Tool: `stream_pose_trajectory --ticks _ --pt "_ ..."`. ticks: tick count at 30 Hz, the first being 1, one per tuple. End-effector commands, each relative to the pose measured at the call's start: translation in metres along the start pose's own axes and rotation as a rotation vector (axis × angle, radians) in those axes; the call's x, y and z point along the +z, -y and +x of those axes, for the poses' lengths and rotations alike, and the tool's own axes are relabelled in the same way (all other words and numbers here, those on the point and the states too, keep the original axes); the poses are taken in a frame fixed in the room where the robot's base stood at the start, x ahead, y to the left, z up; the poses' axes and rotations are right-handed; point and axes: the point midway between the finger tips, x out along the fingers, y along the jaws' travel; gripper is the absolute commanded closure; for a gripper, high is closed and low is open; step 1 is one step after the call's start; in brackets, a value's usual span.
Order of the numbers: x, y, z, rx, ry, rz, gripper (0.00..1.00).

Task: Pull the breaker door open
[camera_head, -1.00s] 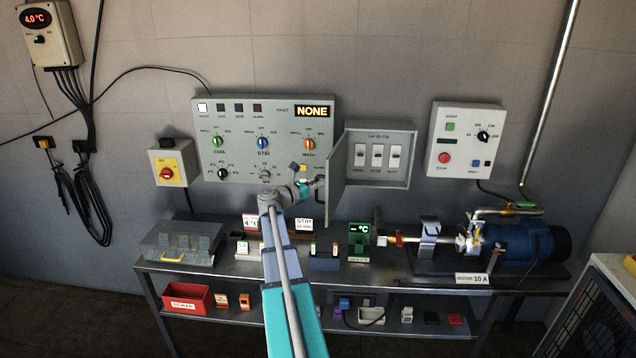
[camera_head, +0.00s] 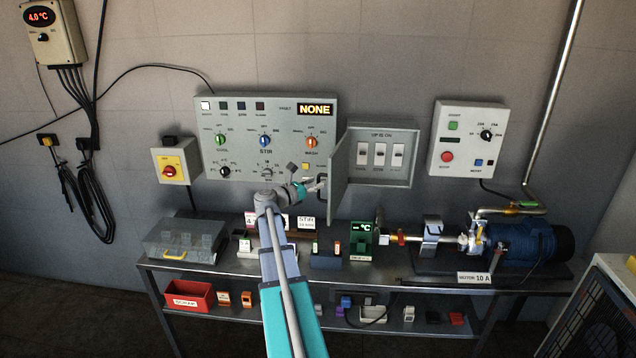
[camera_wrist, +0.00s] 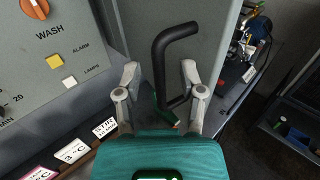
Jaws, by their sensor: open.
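The breaker door (camera_head: 338,176) is a grey panel standing swung out from the left side of the breaker box (camera_head: 382,157). Inside the box several white breakers show under the label "UP IS ON". In the wrist view the door (camera_wrist: 205,30) carries a black bent handle (camera_wrist: 161,65). My gripper (camera_head: 320,184) is at the door's left face; in the wrist view my gripper (camera_wrist: 160,78) is open, one finger on each side of the handle. I see no finger closed on the handle, and contact cannot be told.
The control panel (camera_head: 225,110) with knobs is left of the door. Below is a metal bench (camera_head: 220,266) with a clear bin (camera_head: 185,240), label cards, a green display (camera_head: 361,240) and a blue motor (camera_head: 515,243). A start/stop box (camera_head: 468,140) hangs right.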

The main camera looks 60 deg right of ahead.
Motion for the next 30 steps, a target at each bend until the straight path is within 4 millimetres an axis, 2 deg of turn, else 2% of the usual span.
stream_pose_trajectory --ticks 15,22,30 --pt "0.0 -0.001 -0.078 0.002 0.0 0.0 0.49" --pt "0.0 -0.002 -0.096 0.001 0.0 0.0 0.49" --pt "0.0 -0.002 -0.099 -0.001 0.0 0.0 0.49"
